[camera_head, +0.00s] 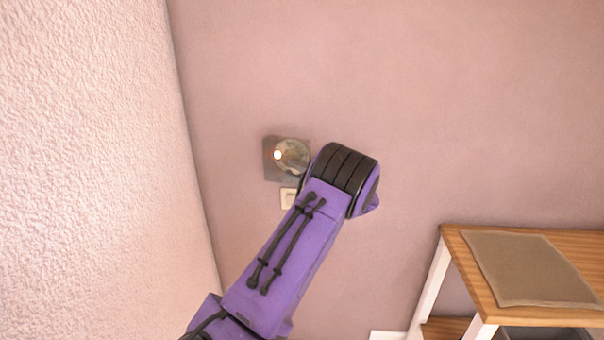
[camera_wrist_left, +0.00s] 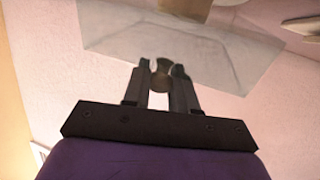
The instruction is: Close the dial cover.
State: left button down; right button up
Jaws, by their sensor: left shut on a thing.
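A square grey plate (camera_head: 270,170) is fixed to the pink wall, and the round, glassy dial cover (camera_head: 292,153) shows on it with a bright glint. My left arm reaches up to the right side of the plate, and its wrist hides my left gripper in the head view. In the left wrist view my left gripper (camera_wrist_left: 160,72) is shut on a small round, brownish part of the dial cover (camera_wrist_left: 159,80). The grey plate (camera_wrist_left: 225,55) spreads behind the fingers. The cover's exact angle is hard to tell. My right gripper is out of view.
A small pale switch plate (camera_head: 288,198) sits just below the grey plate. A rough white wall (camera_head: 90,150) stands close on the left. A wooden table (camera_head: 455,245) with a brown mat (camera_head: 530,268) stands at lower right. The wall between is bare.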

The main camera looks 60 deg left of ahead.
pick_arm(q)
jog(key=shift+s+f, duration=0.1)
jog(key=c, duration=1.1)
grip_release()
jog(key=shift+o, duration=0.8)
jog(key=shift+s+a, duration=0.1)
jog(key=shift+a, duration=0.05)
jog(key=b+v, duration=0.2)
jog(key=v, duration=0.8)
jog(key=shift+w+d+b, duration=0.2)
jog(key=shift+b, duration=0.15)
jog(key=shift+c, duration=0.4)
